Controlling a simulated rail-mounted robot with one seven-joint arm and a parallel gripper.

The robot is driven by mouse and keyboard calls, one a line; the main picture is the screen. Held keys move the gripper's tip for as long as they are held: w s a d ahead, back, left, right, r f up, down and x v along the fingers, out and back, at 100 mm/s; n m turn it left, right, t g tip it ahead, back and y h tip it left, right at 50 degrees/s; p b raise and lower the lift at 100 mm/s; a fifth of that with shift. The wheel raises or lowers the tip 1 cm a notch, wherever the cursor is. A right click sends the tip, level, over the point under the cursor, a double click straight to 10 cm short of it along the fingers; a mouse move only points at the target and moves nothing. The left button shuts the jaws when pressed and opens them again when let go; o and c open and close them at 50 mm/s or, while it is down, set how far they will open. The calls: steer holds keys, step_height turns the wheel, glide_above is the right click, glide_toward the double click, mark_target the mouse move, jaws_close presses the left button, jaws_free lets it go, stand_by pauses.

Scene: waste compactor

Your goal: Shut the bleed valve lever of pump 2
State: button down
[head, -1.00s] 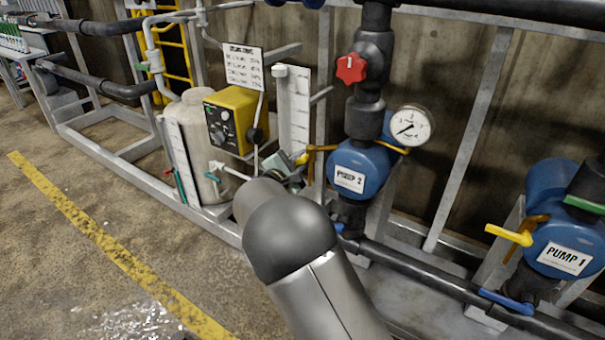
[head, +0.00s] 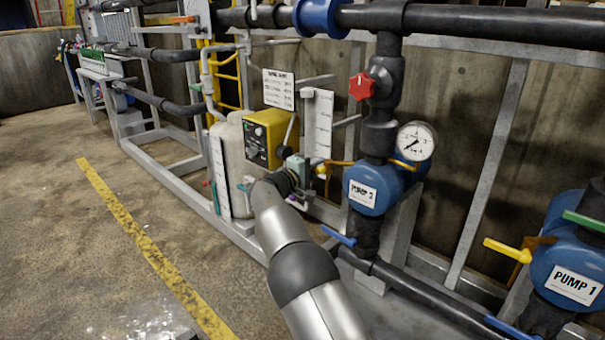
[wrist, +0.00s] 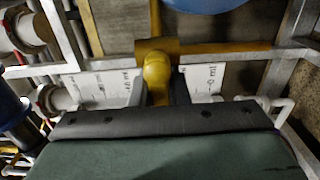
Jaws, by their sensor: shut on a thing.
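Pump 2 is a blue pump (head: 372,187) with a "PUMP 2" label, in the middle right of the head view. A yellow lever (head: 321,171) shows at its left, partly hidden by my gripper (head: 302,170). I take it for the bleed valve lever. In the wrist view, my gripper (wrist: 158,92) is shut on the rounded end of the yellow lever (wrist: 157,70), with one dark finger on each side. The lever's stem runs up towards the blue pump body (wrist: 205,4). The lever's exact angle is hard to tell.
Pump 1 (head: 570,275) stands at the right with its own yellow lever (head: 508,250). A blue handle (head: 338,236) sits below pump 2. A red knob (head: 362,86) and a gauge (head: 416,141) are above it. A yellow box (head: 268,135) stands left, and the floor is open there.

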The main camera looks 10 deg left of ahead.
steer(key=shift+a, duration=0.1)
stand_by(0.4)
steer(key=c, duration=1.4)
jaws_free()
steer(key=p+v, duration=0.3)
steer(key=v, duration=1.4)
steer(key=shift+s+p, duration=0.3)
steer(key=shift+p, duration=0.1)
